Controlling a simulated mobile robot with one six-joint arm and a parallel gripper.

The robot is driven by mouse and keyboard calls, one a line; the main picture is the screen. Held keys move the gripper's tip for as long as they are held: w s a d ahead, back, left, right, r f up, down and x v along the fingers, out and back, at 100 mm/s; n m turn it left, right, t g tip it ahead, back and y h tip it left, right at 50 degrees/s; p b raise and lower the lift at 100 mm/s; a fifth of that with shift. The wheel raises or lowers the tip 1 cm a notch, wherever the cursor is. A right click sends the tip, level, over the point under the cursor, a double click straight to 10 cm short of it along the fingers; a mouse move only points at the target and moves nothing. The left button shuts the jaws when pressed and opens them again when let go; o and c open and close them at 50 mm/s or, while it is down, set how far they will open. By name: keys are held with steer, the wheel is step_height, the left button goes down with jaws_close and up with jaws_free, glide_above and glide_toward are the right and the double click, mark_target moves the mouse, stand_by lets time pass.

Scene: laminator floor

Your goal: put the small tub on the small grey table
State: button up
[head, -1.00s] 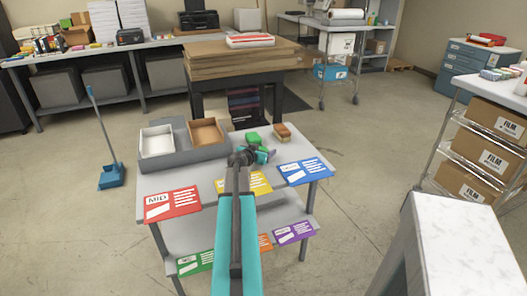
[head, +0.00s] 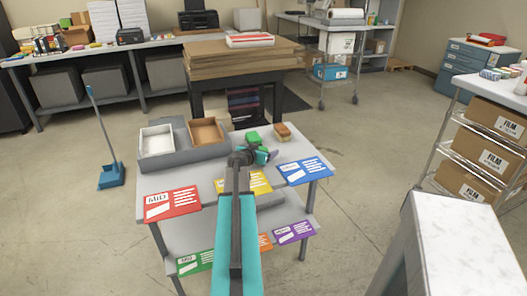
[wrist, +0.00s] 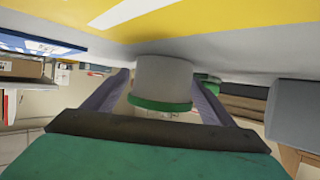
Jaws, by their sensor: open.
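A small pale grey tub (wrist: 162,82) with a green lid shows in the wrist view, which is upside down. It stands upright on a light grey table top (wrist: 230,55), close to a yellow card. My gripper (wrist: 160,78) is open, with one finger on each side of the tub. I cannot tell whether either finger touches it. In the head view my gripper (head: 264,156) is low over the grey table (head: 218,181), behind the yellow card, and it hides the tub there.
A green item (head: 253,138) and a brown block (head: 283,131) stand just behind my gripper. A grey tray (head: 184,157) with a white box (head: 156,144) and a brown box (head: 206,132) is at left. Coloured cards line the front edge. A white-topped cabinet (head: 462,235) stands at right.

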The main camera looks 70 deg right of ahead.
steer(key=shift+a+r, duration=0.2)
steer(key=shift+a, duration=0.4)
steer(key=shift+b+v, duration=1.3)
steer(key=shift+v, duration=4.1)
steer(key=shift+r, duration=0.1)
step_height(320, 180, up, 22)
steer(key=p, duration=2.2)
